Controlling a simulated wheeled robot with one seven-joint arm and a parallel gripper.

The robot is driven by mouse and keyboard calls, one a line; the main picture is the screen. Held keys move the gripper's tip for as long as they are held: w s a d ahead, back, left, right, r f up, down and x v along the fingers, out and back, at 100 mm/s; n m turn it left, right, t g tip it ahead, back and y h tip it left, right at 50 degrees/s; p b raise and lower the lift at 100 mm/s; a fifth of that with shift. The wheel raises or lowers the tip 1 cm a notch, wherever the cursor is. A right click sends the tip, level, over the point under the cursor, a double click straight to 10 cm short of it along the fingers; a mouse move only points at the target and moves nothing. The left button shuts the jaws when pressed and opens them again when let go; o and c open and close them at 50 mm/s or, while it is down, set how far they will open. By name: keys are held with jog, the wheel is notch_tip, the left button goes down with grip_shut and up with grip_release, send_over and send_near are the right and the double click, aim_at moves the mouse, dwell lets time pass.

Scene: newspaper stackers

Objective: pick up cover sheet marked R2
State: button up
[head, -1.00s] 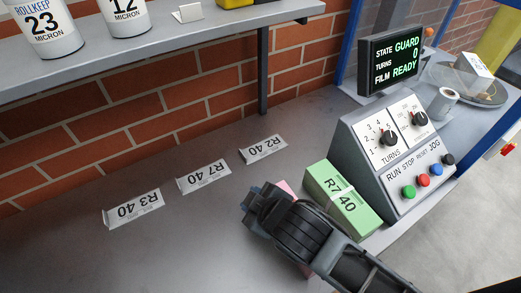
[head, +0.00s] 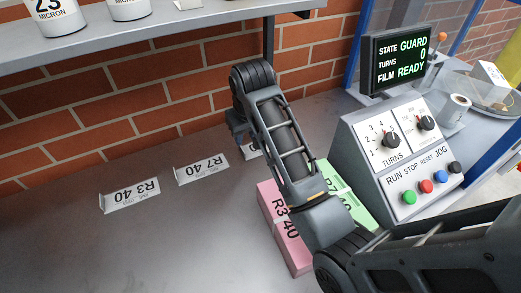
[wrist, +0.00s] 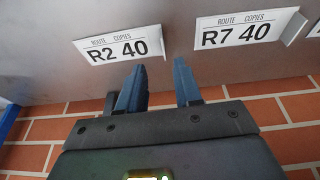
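The cover sheet marked R2 40 is a white card on the grey bench. In the head view only a small part of the R2 sheet (head: 252,152) shows behind my gripper (head: 238,140). In the wrist view the R2 sheet (wrist: 120,45) is in full sight, just beyond and left of the fingertips. My gripper (wrist: 159,68) has its two blue fingers apart with nothing between them. Its fingers look clear of the sheet; their height above the bench is hard to tell.
The R7 sheet (head: 201,169) and R3 sheet (head: 131,195) lie to the left in a row. A pink R3 bundle (head: 287,245) and green bundle (head: 352,200) lie under my arm. The control box (head: 395,165) stands right. The brick wall and shelf (head: 170,40) are behind.

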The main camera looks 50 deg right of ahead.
aim_at(242, 149)
jog(key=shift+w+a+p+x, duration=0.15)
jog(key=shift+p+x, duration=0.1)
jog(key=shift+x, duration=1.6)
jog(key=shift+w+a+p+x, duration=0.1)
jog(key=shift+p+x, duration=0.1)
jog(key=shift+x, duration=1.6)
jog(key=shift+c, duration=0.3)
grip_shut()
